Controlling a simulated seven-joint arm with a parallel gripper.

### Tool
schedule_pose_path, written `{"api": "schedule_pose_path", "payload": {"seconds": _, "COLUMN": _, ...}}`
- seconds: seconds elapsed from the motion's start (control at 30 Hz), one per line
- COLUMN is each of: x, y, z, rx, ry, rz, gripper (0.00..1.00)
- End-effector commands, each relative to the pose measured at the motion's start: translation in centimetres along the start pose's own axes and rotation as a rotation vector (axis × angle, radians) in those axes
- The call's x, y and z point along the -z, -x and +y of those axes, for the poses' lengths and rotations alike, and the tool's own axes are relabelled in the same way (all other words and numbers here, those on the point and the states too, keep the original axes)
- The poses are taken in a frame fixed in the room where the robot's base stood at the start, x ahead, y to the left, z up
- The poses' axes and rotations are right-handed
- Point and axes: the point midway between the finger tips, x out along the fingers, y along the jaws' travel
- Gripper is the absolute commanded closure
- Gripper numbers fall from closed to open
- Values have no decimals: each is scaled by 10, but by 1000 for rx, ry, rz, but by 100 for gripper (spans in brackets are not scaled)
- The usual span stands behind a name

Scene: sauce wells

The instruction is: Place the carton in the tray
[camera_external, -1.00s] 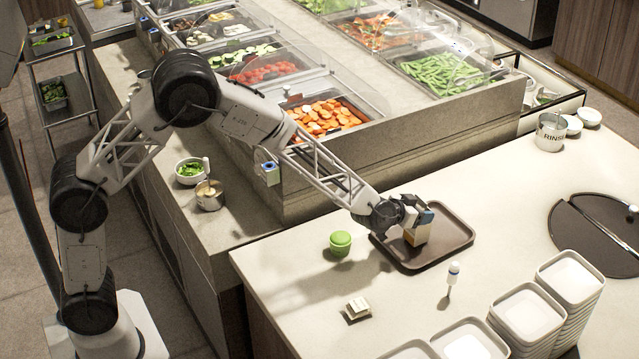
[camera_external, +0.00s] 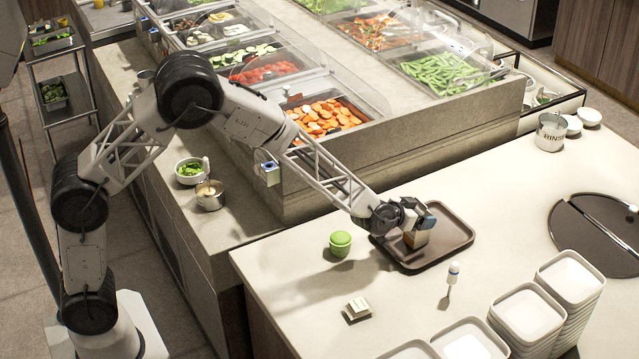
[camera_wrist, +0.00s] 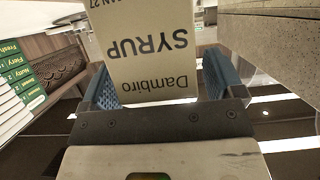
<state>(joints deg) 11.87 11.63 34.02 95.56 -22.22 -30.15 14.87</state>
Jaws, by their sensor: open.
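The carton (camera_external: 416,239) is a small tan box on the left part of the brown tray (camera_external: 452,257), partly hidden by my gripper (camera_external: 418,216). In the wrist view the carton (camera_wrist: 148,55) shows a beige face with upside-down "Dambiro SYRUP" lettering. My gripper (camera_wrist: 165,80) is open, with a blue finger pad on either side of the carton. A gap shows between the carton and the right finger; contact on the left cannot be told.
A green round-topped item (camera_external: 341,243) stands left of the tray. A small cream block (camera_external: 357,308) and a white-capped bottle (camera_external: 453,273) are in front. Stacked white dishes (camera_external: 527,315) fill the front right.

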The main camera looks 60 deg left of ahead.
Motion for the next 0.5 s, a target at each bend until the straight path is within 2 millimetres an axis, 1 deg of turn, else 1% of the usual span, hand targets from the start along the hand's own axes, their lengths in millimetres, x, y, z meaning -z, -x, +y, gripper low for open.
{"api": "schedule_pose_path", "payload": {"seconds": 0.27, "x": 3, "y": 4, "z": 0, "rx": 0, "ry": 0, "rz": 0, "gripper": 13}}
{"api": "schedule_pose_path", "payload": {"seconds": 0.5, "x": 4, "y": 21, "z": 0, "rx": 0, "ry": 0, "rz": 1, "gripper": 13}}
